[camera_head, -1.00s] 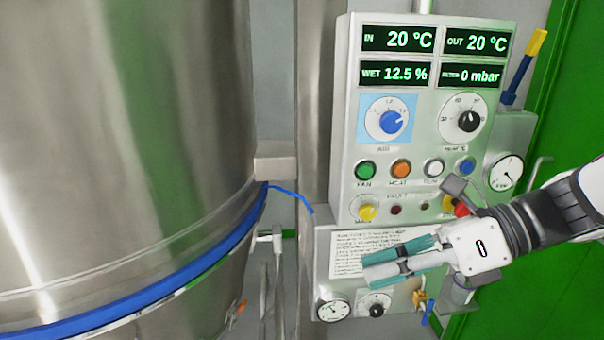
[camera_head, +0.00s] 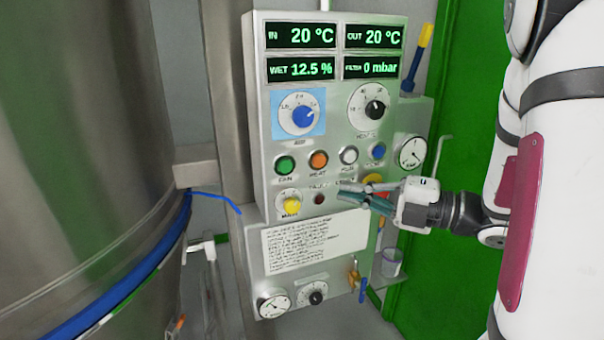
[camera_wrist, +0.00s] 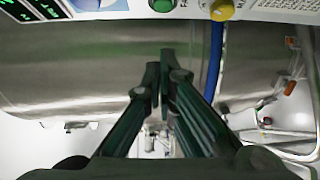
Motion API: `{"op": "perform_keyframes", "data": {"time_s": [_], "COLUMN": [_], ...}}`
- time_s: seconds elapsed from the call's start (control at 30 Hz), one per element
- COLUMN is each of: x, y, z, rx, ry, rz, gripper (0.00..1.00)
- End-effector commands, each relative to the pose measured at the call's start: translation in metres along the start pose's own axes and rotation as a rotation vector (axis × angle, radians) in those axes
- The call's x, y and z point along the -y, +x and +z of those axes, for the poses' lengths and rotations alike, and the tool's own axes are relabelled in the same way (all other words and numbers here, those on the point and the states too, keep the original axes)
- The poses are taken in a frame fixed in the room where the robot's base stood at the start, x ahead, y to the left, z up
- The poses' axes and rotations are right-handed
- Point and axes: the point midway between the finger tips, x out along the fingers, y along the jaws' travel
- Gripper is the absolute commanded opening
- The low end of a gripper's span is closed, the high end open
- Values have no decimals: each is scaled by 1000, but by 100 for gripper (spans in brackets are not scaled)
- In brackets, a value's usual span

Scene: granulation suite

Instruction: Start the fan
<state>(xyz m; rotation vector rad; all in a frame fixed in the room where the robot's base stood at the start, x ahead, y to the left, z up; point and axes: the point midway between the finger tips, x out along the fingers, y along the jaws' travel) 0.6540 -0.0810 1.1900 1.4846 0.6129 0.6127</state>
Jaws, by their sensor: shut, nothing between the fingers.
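The green FAN button (camera_head: 285,165) is at the left end of a button row on the grey control panel (camera_head: 262,110). My gripper (camera_head: 340,190) is shut and empty, in front of the panel, right of and a little below the FAN button in the head view. It covers part of the lower right of the panel. In the wrist view my shut fingertips (camera_wrist: 165,60) point toward the panel's lower edge, and the green button (camera_wrist: 162,5) is partly cut off at the top. The fingers look apart from it.
Close beside the FAN button are the orange HEAT button (camera_head: 318,160) and the yellow knob (camera_head: 292,204). Two dials sit above, including a blue one (camera_head: 302,116). A large steel vessel (camera_head: 90,120) stands left. A gauge (camera_head: 411,152) is at the panel's right.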

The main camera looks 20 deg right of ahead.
Motion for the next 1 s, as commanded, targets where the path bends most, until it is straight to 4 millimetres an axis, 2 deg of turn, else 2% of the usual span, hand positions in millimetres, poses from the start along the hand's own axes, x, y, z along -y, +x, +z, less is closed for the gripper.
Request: {"op": "perform_keyframes", "data": {"time_s": [0.17, 0.63, 0.8, 1.0], "x": [0, 0, 0, 0], "y": [14, 103, 119, 128], "z": [-1, -2, 17, 26], "rx": [-5, -7, -4, -2], "ry": [-1, -2, -3, -3], "rz": [0, 0, -1, -1], "gripper": [0, 0, 0, 0]}}
